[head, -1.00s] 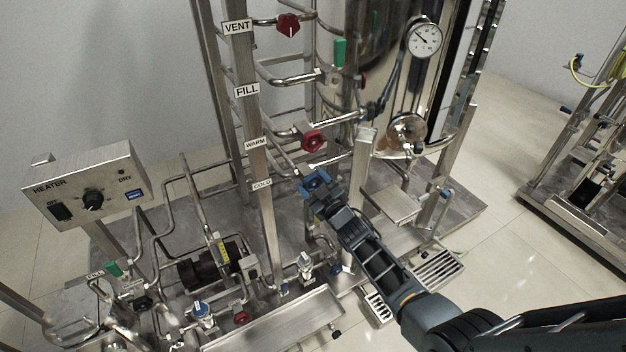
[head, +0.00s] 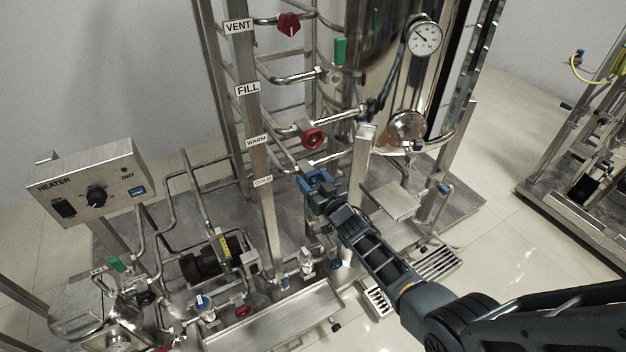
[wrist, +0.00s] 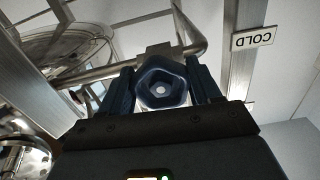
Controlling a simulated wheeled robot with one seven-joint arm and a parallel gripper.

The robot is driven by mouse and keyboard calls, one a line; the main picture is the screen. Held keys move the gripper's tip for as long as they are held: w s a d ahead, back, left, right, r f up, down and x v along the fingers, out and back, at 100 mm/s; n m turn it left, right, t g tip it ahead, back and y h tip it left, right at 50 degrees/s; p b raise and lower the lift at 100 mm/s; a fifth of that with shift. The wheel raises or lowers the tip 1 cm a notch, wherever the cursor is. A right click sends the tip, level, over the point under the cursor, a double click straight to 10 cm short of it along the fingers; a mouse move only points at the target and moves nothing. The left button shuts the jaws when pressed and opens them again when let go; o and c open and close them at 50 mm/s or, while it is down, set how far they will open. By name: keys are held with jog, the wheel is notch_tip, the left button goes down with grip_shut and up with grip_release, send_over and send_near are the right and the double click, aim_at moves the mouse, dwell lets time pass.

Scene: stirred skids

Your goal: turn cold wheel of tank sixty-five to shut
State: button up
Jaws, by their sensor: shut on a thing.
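The cold wheel is a blue knob (wrist: 161,84) with a pale centre, on a pipe beside the COLD label (wrist: 254,39). In the head view the COLD label (head: 263,182) is on the upright post, and the blue knob (head: 316,178) is largely covered by my gripper. My gripper (wrist: 163,90) has one finger on each side of the knob and is shut on it. In the head view my gripper (head: 320,190) reaches it from the lower right. I cannot tell how far the wheel is turned. No tank number is legible.
A red wheel (head: 313,138) sits just above, near the WARM label (head: 256,141). Another red wheel (head: 288,24) is by the VENT label (head: 237,26). A heater box (head: 88,183) stands at left. Pipes and posts crowd the space around my gripper.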

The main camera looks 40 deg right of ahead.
jog(key=shift+w+a+r, duration=0.15)
jog(key=shift+r, duration=0.05)
jog(key=o, duration=1)
jog(key=shift+o, duration=0.2)
jog(key=shift+s, duration=0.2)
jog(key=shift+s, duration=0.3)
jog(key=p+v, duration=0.1)
jog(key=v, duration=0.6)
jog(key=shift+p, duration=0.35)
